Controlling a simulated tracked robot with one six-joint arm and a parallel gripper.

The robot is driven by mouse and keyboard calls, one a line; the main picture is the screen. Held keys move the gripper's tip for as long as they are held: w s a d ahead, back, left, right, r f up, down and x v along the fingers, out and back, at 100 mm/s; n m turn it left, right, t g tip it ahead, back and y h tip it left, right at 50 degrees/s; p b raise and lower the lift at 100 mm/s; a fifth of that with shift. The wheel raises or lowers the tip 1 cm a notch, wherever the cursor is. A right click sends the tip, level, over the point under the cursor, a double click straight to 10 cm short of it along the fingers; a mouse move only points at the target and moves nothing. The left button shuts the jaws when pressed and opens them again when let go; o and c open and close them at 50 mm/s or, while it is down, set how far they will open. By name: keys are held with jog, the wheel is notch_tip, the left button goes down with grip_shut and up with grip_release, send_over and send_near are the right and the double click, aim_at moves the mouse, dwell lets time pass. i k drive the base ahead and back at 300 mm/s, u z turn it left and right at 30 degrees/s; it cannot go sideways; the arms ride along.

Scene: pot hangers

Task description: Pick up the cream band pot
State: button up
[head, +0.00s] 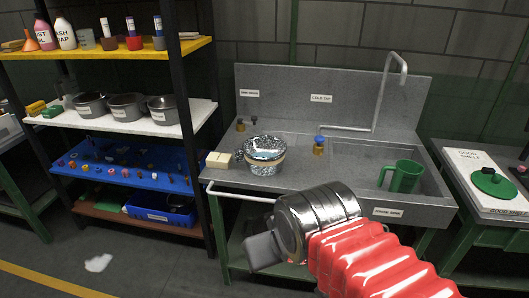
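A shiny, speckled silver pot (264,159) with a cream band around its upper part stands upright on the steel sink counter (300,150), left of the basin. My arm enters from the lower right with a red sleeve and a metal wrist. My gripper (261,252) is a grey block shape at the wrist's left end, in front of the counter and lower in the picture than the pot, apart from it. Its fingers cannot be made out separately, so I cannot tell whether it is open or shut.
A cream block (218,160) sits left of the pot. A brass fitting with a blue top (319,145) stands to its right. A green mug (405,177) is in the basin. A white rail (240,195) runs along the counter front. A loaded shelf rack (125,113) stands left.

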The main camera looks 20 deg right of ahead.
aim_at(263, 154)
jog(key=u, duration=0.05)
jog(key=i, duration=1.25)
jog(key=u, duration=0.05)
